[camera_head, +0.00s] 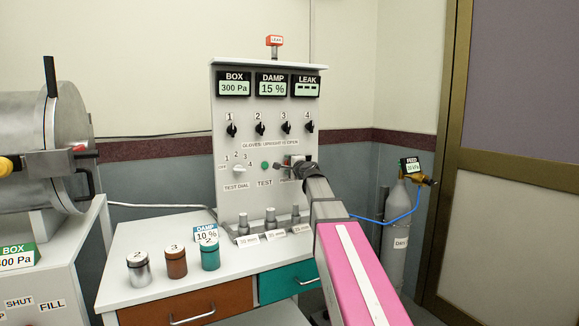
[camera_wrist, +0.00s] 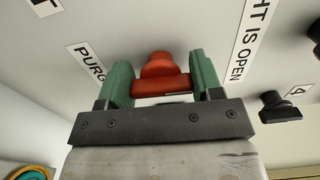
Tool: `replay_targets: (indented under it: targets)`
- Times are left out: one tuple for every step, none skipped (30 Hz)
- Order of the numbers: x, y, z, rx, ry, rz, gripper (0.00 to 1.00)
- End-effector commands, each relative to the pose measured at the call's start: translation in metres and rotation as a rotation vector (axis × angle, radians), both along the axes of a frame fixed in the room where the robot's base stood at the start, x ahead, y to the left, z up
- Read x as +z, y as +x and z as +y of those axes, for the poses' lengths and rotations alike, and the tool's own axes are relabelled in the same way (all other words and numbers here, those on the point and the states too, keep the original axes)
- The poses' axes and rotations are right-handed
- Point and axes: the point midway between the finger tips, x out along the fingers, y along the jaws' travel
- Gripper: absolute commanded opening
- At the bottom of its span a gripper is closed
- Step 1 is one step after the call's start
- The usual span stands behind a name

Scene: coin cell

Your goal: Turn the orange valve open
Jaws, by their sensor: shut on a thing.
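The orange valve (camera_wrist: 160,80) is a red-orange knob with a crossbar on the grey panel, beside a label that starts "PURG" (camera_wrist: 87,61). In the wrist view my gripper (camera_wrist: 162,72) has its two green fingers on either side of the valve, shut on its crossbar. In the head view my gripper (camera_head: 292,163) is at the panel's lower right, just right of the green TEST button (camera_head: 265,165). There the valve is mostly hidden by my gripper and wrist. I cannot tell how far the valve is turned.
Black numbered knobs (camera_head: 259,128) sit in a row just above my gripper. Several upright pegs (camera_head: 270,217) and three jars (camera_head: 176,262) stand on the white bench (camera_head: 120,293) below. A gas cylinder (camera_head: 400,220) with a blue hose stands at the right.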

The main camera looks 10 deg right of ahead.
Motion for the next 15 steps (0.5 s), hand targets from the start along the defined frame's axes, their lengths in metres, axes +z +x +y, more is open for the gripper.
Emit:
replay_targets:
  targets:
    - [-0.0002,0.0,-0.0005,-0.001,0.005,0.002,0.36]
    - [-0.0002,0.0,-0.0006,-0.001,0.005,0.002,0.36]
    - [-0.0002,0.0,-0.0005,-0.001,0.005,0.002,0.36]
    - [-0.0002,0.0,-0.0005,-0.001,0.005,0.002,0.36]
    - [-0.0002,0.0,-0.0005,-0.001,0.006,0.002,0.36]
    - [-0.0002,-0.0001,-0.0007,-0.001,0.006,0.002,0.36]
    - [-0.0002,-0.0001,-0.0007,-0.001,0.006,0.002,0.36]
    - [-0.0003,-0.0001,-0.0007,-0.001,0.006,0.002,0.36]
    - [-0.0003,-0.0001,-0.0007,-0.001,0.006,0.002,0.36]
    - [-0.0003,-0.0001,-0.0007,-0.001,0.006,0.002,0.36]
    - [-0.0003,-0.0001,-0.0007,-0.001,0.006,0.002,0.69]
    - [-0.0003,-0.0001,-0.0007,-0.001,0.005,0.002,0.82]
    - [-0.0003,-0.0001,-0.0006,-0.001,0.005,0.002,0.85]
    - [-0.0003,-0.0001,-0.0006,-0.001,0.005,0.002,0.85]
    - [-0.0002,-0.0001,-0.0004,-0.001,0.005,0.002,0.85]
